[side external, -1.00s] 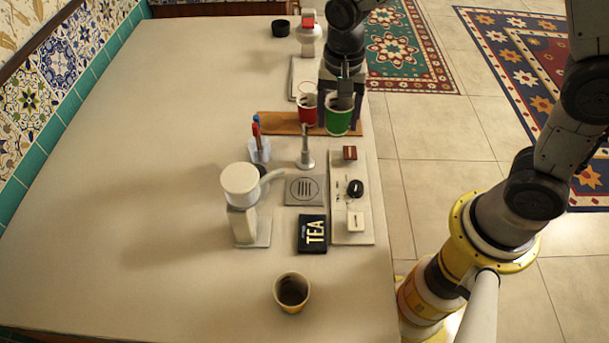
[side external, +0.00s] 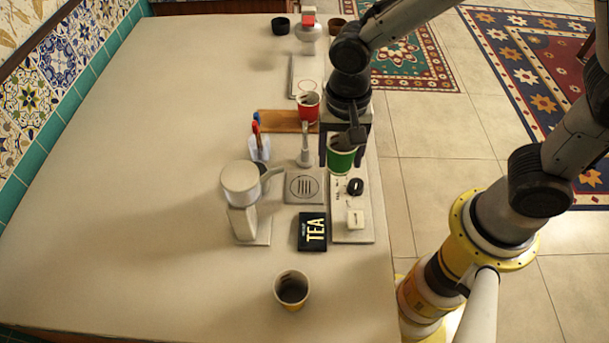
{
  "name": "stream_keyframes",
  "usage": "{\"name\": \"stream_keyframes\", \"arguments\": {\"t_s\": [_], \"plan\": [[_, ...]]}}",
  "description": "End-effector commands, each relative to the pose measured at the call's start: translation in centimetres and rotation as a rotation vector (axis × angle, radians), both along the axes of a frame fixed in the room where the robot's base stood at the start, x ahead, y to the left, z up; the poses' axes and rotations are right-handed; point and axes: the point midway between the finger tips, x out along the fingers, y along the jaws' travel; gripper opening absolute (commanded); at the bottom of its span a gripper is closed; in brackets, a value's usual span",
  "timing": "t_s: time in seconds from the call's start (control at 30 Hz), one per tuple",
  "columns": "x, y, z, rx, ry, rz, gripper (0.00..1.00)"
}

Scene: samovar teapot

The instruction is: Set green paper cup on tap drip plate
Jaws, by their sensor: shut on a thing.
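The green paper cup (side external: 341,163) is upright in my gripper (side external: 342,146), which is shut on it. The cup appears raised, over the far end of the white control panel (side external: 352,225). The tap drip plate (side external: 304,199), a grey square with dark slots, lies bare to the left of the panel, and the cup is apart from it on the right. The metal tap (side external: 305,150) stands just behind the plate. The gripper's fingers are partly hidden by the cup and the wrist.
A red cup (side external: 308,110) is by the wooden board (side external: 275,122). A white dispenser (side external: 241,205) stands left of the plate, a black TEA box (side external: 312,232) in front. A yellow cup (side external: 291,291) stands near the front. The table's left side is clear.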

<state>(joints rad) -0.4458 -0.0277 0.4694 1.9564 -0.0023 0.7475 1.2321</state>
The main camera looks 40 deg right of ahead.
Motion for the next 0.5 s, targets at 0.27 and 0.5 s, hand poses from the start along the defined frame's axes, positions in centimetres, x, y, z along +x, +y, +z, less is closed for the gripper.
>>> {"name": "stream_keyframes", "arguments": {"t_s": [0.27,0.5], "plan": [[4.3,2.0,-4.2,-0.002,0.004,0.0,0.45],[5.9,2.8,-6.2,-0.001,0.001,-0.001,0.45]]}}
